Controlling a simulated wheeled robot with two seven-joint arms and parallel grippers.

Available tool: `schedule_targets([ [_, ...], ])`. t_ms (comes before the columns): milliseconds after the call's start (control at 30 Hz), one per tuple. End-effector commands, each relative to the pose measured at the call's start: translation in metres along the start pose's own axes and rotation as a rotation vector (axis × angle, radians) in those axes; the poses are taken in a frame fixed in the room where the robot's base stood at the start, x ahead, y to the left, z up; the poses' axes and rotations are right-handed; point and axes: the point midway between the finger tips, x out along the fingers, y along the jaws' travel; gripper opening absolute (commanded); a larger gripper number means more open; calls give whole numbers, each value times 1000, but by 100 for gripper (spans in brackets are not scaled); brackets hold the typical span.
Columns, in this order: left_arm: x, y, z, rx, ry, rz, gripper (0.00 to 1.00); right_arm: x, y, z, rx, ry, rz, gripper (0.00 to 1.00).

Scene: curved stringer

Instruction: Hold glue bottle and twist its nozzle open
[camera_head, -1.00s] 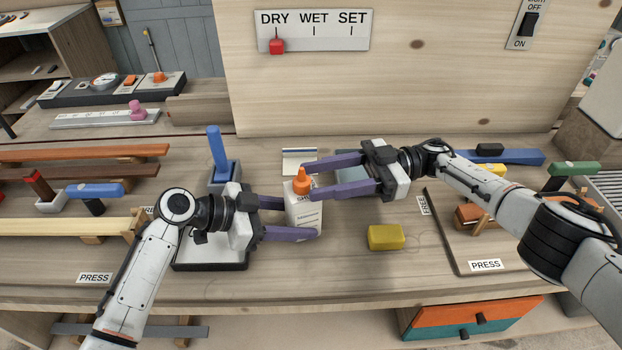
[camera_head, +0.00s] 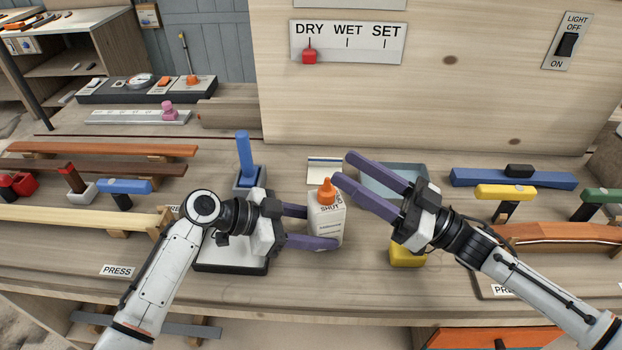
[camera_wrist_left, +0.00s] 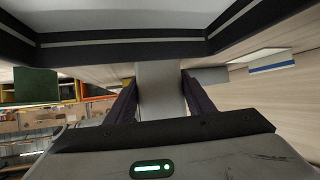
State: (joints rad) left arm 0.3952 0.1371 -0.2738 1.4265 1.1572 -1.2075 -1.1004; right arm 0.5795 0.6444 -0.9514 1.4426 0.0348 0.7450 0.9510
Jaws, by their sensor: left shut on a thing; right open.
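The white glue bottle (camera_head: 327,218) stands upright on the bench with an orange nozzle (camera_head: 327,190) on top. The word "SHUT" shows just below the nozzle. My left gripper (camera_head: 319,228) is shut on the bottle body from the left, below the nozzle. In the left wrist view the pale bottle body (camera_wrist_left: 160,88) fills the space between the two fingers. My right gripper (camera_head: 344,168) is open and tilted, with its fingers pointing up and left. Its lower fingertip is close beside the nozzle; I cannot tell whether it touches.
A yellow block (camera_head: 405,258) sits partly under my right gripper. A grey-blue tray (camera_head: 420,172) lies behind that gripper. A blue-handled tool (camera_head: 244,155) stands left of the bottle. A panel (camera_head: 347,42) reading DRY, WET, SET has its red slider at DRY. Bare bench lies in front of the bottle.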

Motion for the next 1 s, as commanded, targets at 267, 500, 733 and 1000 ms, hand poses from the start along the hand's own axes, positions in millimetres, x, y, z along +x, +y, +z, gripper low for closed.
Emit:
schedule_targets([
  [267,0,0,-1,0,2,0,29,-28,-22,27,-93,-205,232,45],
  [500,0,0,-1,0,2,0,29,-41,-34,36,-134,-310,300,45],
  [733,0,0,-1,0,2,0,29,-20,-27,43,-139,-317,306,45],
  [1000,0,0,-1,0,2,0,29,30,-9,59,-138,-316,305,45],
])
